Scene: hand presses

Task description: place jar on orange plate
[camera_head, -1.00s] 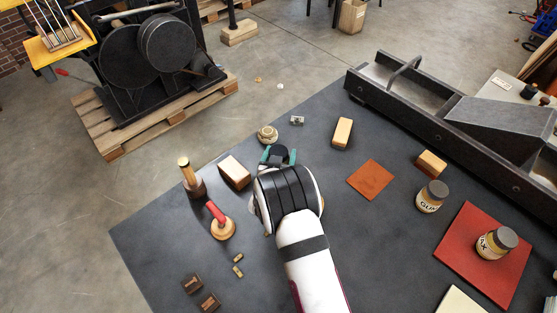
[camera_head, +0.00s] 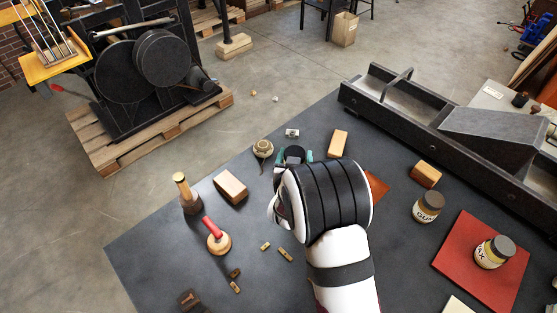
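A jar labelled GUM (camera_head: 428,208), with a dark grey lid, stands upright on the dark table at the right. A jar with a label ending in AX (camera_head: 493,253) stands on a red square plate (camera_head: 459,267). A smaller orange plate (camera_head: 377,187) lies left of the GUM jar, mostly hidden behind my wrist. My gripper (camera_head: 294,157) is up and left of the orange plate, with teal fingers apart on either side of a dark rounded shape. I cannot tell whether that shape is a held jar lid or part of my gripper. The space below is hidden by my wrist.
Wooden blocks (camera_head: 338,144) and (camera_head: 425,174) stand near the back. A third block (camera_head: 231,187), a wooden-handled tool (camera_head: 186,194) and a red-handled tool (camera_head: 217,238) stand at left. A long grey press bed (camera_head: 430,120) lines the far right.

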